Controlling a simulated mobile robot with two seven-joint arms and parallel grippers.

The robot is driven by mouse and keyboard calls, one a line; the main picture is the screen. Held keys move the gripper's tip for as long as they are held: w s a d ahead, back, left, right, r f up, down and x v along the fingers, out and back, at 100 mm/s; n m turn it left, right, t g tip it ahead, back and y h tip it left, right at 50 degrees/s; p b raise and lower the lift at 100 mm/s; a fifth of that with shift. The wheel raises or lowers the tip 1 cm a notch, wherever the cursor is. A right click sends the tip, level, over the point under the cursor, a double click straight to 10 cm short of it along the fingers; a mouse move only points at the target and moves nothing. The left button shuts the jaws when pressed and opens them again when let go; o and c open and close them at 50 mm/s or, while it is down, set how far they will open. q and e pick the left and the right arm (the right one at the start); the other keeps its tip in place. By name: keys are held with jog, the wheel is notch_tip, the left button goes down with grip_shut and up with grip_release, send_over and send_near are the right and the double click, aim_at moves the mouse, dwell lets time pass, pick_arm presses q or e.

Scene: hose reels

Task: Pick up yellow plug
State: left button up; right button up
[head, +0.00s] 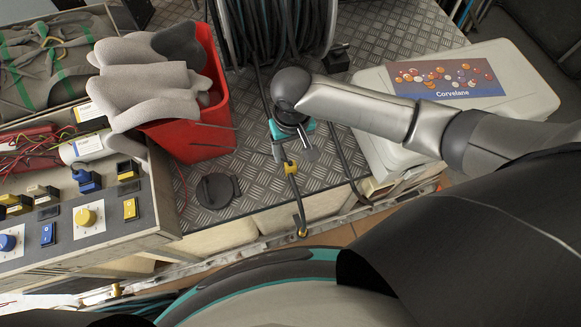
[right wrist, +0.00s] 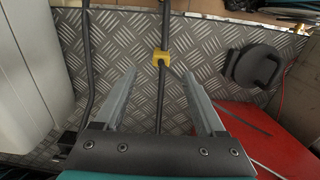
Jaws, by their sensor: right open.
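The yellow plug (head: 291,167) is a small yellow piece on a dark cable that hangs across the metal checker plate. It also shows in the right wrist view (right wrist: 160,57), just beyond my fingertips and about midway between them. My right gripper (head: 294,155) is open and empty above the plate, pointing toward the plug. In the right wrist view its two fingers (right wrist: 159,76) stand on either side of the cable, apart from it. How far the plug lies below the fingertips is hard to tell. My left gripper is out of view.
A red bin (head: 221,130) with grey gloves stands left of my right gripper. A dark round lid (head: 217,190) lies on the plate. A pale case (head: 375,150) is at the right, a hose reel (head: 275,30) behind, and a switch panel (head: 150,215) at the left.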

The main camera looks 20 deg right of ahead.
aim_at(291, 164)
notch_tip(291, 164, down, 6)
jog(key=shift+r+b, duration=0.1)
jog(key=shift+b, duration=0.65)
jog(key=f+b, duration=0.1)
jog(key=f, duration=0.1)
jog(key=f+b, duration=0.1)
jog(key=f, duration=0.2)
jog(key=shift+w+a+f, duration=0.1)
jog(key=shift+w, duration=0.1)
grip_shut()
